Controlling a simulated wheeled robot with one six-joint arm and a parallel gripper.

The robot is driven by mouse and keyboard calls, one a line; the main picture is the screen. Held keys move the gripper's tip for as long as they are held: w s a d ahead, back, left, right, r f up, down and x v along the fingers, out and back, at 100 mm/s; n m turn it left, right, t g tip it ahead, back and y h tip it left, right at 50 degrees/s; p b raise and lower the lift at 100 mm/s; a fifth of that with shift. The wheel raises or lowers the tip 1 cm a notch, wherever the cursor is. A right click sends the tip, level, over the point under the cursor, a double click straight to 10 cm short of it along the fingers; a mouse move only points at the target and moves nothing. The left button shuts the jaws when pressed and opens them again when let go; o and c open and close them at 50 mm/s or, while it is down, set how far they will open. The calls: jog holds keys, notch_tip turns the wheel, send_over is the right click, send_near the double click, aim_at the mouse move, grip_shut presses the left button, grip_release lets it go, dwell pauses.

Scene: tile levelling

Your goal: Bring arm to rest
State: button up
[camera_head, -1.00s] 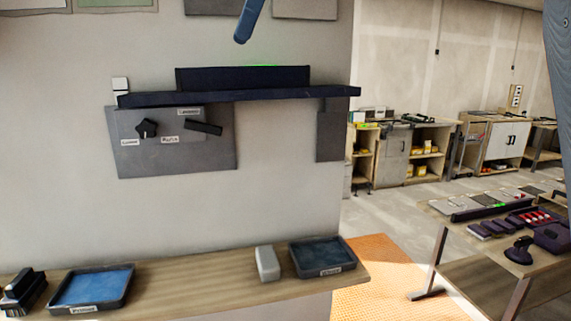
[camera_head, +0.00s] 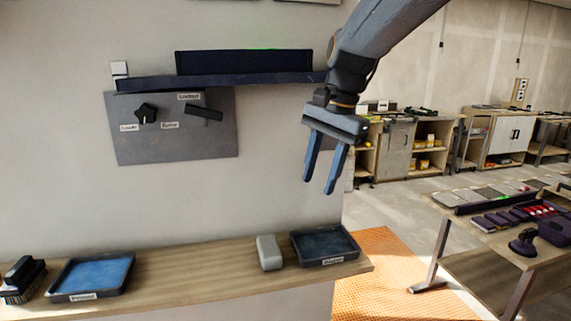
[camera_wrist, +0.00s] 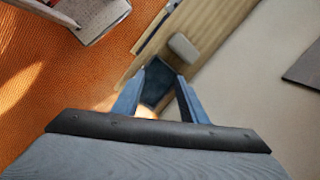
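My gripper (camera_head: 321,183) hangs in mid-air in the head view, in front of the wall and above the right end of the wooden shelf (camera_head: 200,277). Its two blue fingers point down and stand apart, with nothing between them. My arm (camera_head: 375,45) comes in from the top right. In the wrist view my gripper (camera_wrist: 162,80) also shows open fingers. Beyond them lie the dark tray (camera_wrist: 155,85) and the grey block (camera_wrist: 184,48) on the shelf, well clear of the fingertips.
The shelf holds a brush (camera_head: 22,280), a blue-lined tray (camera_head: 91,274), the grey block (camera_head: 269,253) and the dark tray (camera_head: 325,246). A panel with a knob and lever (camera_head: 175,140) is on the wall. A workbench (camera_head: 500,245) stands at right beyond an orange floor mat (camera_head: 385,285).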

jog(key=s+d+f+n+h, duration=0.1)
jog(key=s+d+f+n, duration=0.3)
jog(key=f, duration=0.7)
jog(key=s+d+f+n+h+b, duration=0.1)
jog(key=s+d+f+n, duration=0.3)
jog(key=s+d+f, duration=0.4)
jog(key=s+f, duration=0.3)
jog(key=f, duration=0.1)
jog(key=shift+s+f+n+t+b, duration=0.2)
jog(key=shift+s+n+t+b, duration=0.1)
jog(key=shift+s+n, duration=0.1)
